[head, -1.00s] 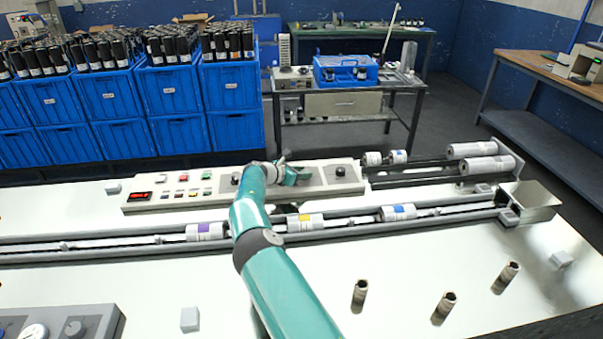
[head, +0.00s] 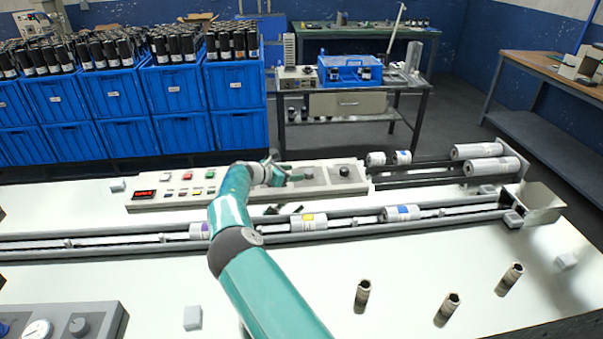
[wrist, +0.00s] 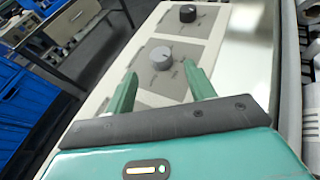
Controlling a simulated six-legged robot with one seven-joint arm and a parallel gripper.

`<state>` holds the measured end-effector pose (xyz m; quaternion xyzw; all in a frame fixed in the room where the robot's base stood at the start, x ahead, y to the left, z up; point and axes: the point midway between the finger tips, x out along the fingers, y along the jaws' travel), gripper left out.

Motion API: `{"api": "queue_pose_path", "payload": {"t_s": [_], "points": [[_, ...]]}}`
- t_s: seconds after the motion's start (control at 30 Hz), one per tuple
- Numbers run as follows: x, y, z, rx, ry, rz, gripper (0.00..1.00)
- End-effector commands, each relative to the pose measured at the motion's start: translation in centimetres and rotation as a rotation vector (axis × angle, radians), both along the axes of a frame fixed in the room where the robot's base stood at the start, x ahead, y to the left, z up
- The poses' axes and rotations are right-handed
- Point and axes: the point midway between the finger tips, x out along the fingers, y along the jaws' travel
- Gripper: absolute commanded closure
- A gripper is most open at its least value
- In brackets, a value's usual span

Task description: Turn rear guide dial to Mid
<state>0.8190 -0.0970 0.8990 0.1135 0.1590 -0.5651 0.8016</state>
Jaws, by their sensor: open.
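A long light-grey control panel (head: 160,204) stands behind the conveyor in the head view. In the wrist view a grey dial (wrist: 161,57) sits on a grey label plate, just beyond and between my fingertips. A black dial (wrist: 188,12) sits on another plate farther along the panel; it also shows in the head view (head: 344,171). The dial labels are too small to read, so I cannot tell which is the rear guide dial or its setting. My gripper (wrist: 160,70) is open and empty, with one finger to each side of the grey dial's line; contact is not visible.
The conveyor (head: 350,219) with several wrapped rolls runs in front of the panel. Buttons and a red display (head: 145,194) are at the panel's left. Large rolls (head: 485,151) lie to the right. Metal posts (head: 446,309) stand on the white surface nearer me.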

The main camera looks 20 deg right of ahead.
Motion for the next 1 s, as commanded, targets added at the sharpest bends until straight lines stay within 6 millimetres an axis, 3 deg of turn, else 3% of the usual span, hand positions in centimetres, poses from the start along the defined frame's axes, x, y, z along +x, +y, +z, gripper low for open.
{"api": "queue_pose_path", "payload": {"t_s": [0.2,0.4,0.8,1.0], "points": [[-1.5,4.1,1.8,0.001,0.000,0.002,0.46],[-2.1,5.9,2.6,0.001,0.001,0.000,0.46],[-2.3,5.8,2.6,0.017,-0.009,-0.011,0.45],[-3.3,3.3,1.5,0.269,-0.160,-0.170,0.45]]}}
